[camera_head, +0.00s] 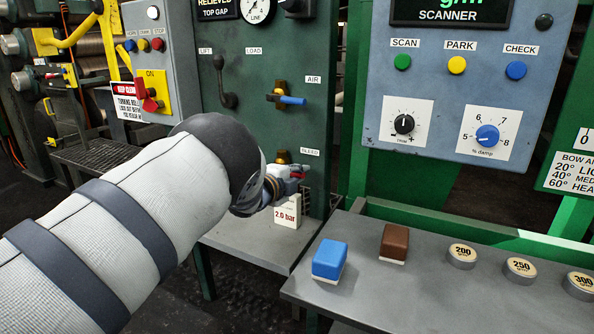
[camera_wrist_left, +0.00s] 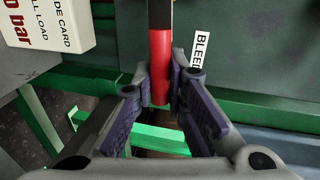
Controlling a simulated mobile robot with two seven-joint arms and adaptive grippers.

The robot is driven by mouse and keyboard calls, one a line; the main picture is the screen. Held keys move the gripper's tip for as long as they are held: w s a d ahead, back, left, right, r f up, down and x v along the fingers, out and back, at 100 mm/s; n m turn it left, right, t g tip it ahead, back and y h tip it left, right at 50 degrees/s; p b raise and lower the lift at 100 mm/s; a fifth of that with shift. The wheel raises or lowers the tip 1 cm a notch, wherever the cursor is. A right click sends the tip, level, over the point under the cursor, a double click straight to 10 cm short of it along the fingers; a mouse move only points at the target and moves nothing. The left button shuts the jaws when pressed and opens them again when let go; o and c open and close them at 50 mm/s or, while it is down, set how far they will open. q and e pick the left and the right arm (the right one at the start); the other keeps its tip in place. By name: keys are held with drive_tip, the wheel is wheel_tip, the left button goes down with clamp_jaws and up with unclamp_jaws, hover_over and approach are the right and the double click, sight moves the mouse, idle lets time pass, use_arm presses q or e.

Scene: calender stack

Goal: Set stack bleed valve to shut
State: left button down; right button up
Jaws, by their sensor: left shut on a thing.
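The stack bleed valve (camera_head: 283,157) sits low on the dark green panel, beside the BLEED label (camera_head: 310,152). Its brass top shows above my left gripper (camera_head: 292,181), which covers most of its handle in the head view. In the left wrist view the red handle (camera_wrist_left: 160,55) stands between the two finger pads, and my left gripper (camera_wrist_left: 161,88) is shut on it near its free end. The BLEED label (camera_wrist_left: 201,50) lies just right of the handle there. My right gripper is not in view.
A white card holder (camera_head: 288,212) marked 2.0 bar stands just below the gripper. Above are the blue-handled AIR valve (camera_head: 290,100) and the LIFT lever (camera_head: 222,80). A grey shelf (camera_head: 420,300) at right carries a blue block (camera_head: 330,260), a brown block (camera_head: 394,243) and round weights.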

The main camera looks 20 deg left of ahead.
use_arm(q)
drive_tip(key=shift+f+m, duration=0.4)
idle(0.3)
drive_tip(key=c, duration=1.6)
unclamp_jaws()
drive_tip(key=shift+a+f, duration=0.1)
drive_tip(key=s, duration=0.4)
drive_tip(key=s+r, duration=0.1)
drive_tip(key=s, duration=0.3)
drive_tip(key=s+r, duration=0.1)
drive_tip(key=s, duration=0.2)
drive_tip(key=shift+s+a+r, duration=0.15)
drive_tip(key=shift+s+r, duration=0.1)
drive_tip(key=shift+s, duration=0.15)
